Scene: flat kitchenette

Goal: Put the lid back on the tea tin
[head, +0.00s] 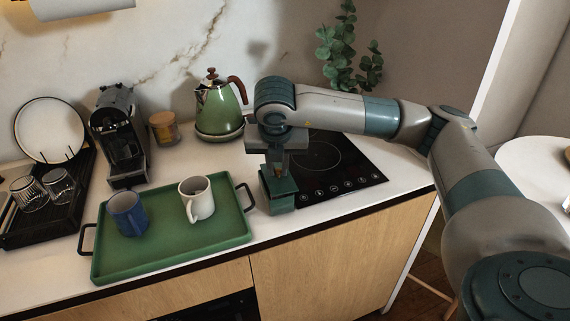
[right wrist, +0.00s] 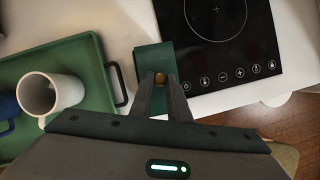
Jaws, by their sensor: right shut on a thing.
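The dark green tea tin (head: 283,204) stands upright on the white counter, between the green tray and the black hob. Its green lid (head: 281,184) is at the top of the tin, and I cannot tell whether it is fully seated. My right gripper (head: 277,170) points down over the tin and is shut on the lid's brass knob. In the right wrist view, the gripper fingers (right wrist: 166,85) close around the knob (right wrist: 160,78), with the green lid (right wrist: 154,58) below them. The lid hides the tin's opening. My left gripper is not in view.
The green tray (head: 165,247) holds a blue mug (head: 127,214) and a white mug (head: 197,199), close left of the tin. The hob (head: 335,170) lies right. A green kettle (head: 218,107), a coffee machine (head: 119,135) and a jar (head: 164,128) stand behind.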

